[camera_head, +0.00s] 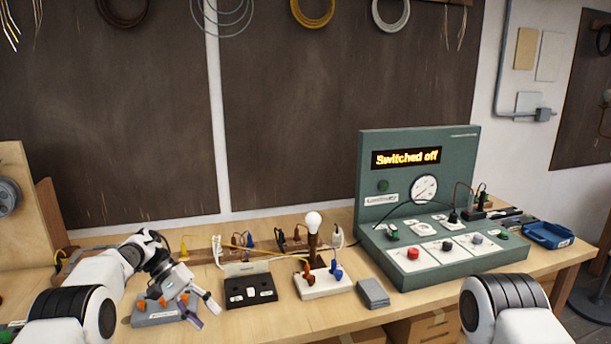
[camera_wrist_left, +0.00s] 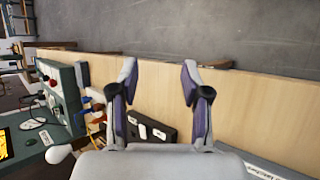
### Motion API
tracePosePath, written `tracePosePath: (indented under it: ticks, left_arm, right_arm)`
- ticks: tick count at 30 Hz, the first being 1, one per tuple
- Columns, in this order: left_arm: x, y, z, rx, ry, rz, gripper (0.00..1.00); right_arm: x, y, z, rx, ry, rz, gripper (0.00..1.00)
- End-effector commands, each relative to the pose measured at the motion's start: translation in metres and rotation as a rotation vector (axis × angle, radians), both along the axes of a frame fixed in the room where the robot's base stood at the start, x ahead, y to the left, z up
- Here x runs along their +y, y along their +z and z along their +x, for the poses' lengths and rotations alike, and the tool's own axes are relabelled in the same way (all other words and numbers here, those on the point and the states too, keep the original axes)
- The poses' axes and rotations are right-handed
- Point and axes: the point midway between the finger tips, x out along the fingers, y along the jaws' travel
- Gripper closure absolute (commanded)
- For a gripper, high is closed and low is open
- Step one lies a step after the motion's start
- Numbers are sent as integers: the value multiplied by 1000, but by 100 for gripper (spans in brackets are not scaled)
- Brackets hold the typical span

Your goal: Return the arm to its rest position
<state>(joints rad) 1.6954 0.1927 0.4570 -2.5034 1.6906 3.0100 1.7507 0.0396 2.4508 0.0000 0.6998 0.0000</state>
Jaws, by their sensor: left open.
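My left arm (camera_head: 85,290) reaches in from the left over the table. Its gripper (camera_head: 207,314) is open and empty, above the front left of the table beside the grey block. In the left wrist view the gripper (camera_wrist_left: 158,70) shows its two fingers apart with bare wood and floor between and beyond them. My right arm (camera_head: 505,305) shows at the lower right; its gripper is out of view.
A grey block with orange parts (camera_head: 150,317) lies below the left gripper. A black switch box (camera_head: 262,296), a white terminal block (camera_head: 325,289), a bulb (camera_head: 313,220) and a green panel reading "Switched off" (camera_head: 440,150) stand to the right. A blue tray (camera_head: 548,235) sits far right.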

Motion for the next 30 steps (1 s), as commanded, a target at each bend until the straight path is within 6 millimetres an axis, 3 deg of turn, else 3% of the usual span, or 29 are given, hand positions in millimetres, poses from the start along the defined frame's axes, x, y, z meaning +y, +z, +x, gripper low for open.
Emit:
tracePosePath:
  ticks: [8, 14, 17, 20, 23, 24, 27, 29, 30]
  left_arm:
    - [-56, -26, -32, 165, 60, -209, 53]
    - [-109, -45, -54, 202, 182, -462, 53]
    - [-134, -61, -64, 163, 316, -591, 53]
    - [-149, -93, -78, 55, 542, -644, 53]
    - [-139, -146, -111, -108, 783, -487, 53]
    - [-127, -170, -134, -170, 847, -359, 53]
    - [-90, -216, -203, -268, 868, 0, 53]
    - [-66, -233, -250, -286, 807, 204, 53]
    - [-51, -239, -283, -285, 744, 332, 53]
  right_arm:
    - [0, -3, 1, -1, 0, 0, 60]
    - [0, -5, 0, 0, 0, 0, 60]
    - [0, -6, 0, 0, 0, 0, 60]
    - [0, -8, 0, 0, 0, 0, 60]
    - [0, -9, 0, -1, 0, 0, 60]
    - [0, -9, 0, 0, 0, 0, 60]
    - [0, -10, 0, 0, 0, 0, 60]
    - [0, -10, 0, 0, 0, 0, 60]
    - [0, -9, 0, 0, 0, 0, 60]
